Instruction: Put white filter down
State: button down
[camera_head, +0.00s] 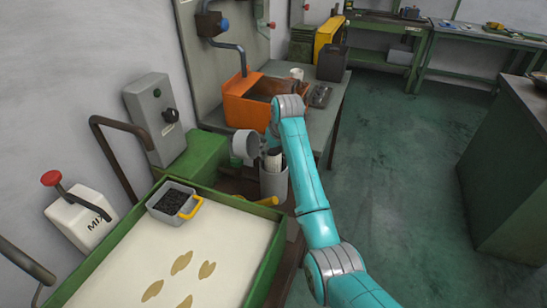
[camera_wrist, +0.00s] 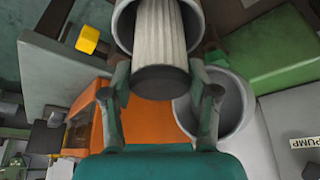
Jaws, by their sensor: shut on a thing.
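The white filter (camera_wrist: 160,35) is a pleated cylinder with a dark end cap. In the wrist view my gripper (camera_wrist: 160,72) has a finger on each side of it, near the dark cap, and is shut on it. The filter's far part is inside the mouth of a grey cylindrical housing (camera_wrist: 124,28). In the head view the filter (camera_head: 273,160) sticks up out of this upright housing (camera_head: 274,184), below my gripper (camera_head: 270,150). I cannot tell whether the filter touches the housing's bottom.
A second grey open cylinder (camera_head: 245,145) is close to the left of the gripper. An orange bin (camera_head: 246,110) stands behind on the bench. A green-rimmed tank of whitish liquid (camera_head: 200,235) with a grey basket (camera_head: 172,203) is in front. Floor at right is clear.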

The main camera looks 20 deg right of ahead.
jog(key=shift+f, duration=1.3)
jog(key=shift+c, duration=1.4)
grip_release()
jog(key=shift+f, duration=0.1)
jog(key=v, duration=1.2)
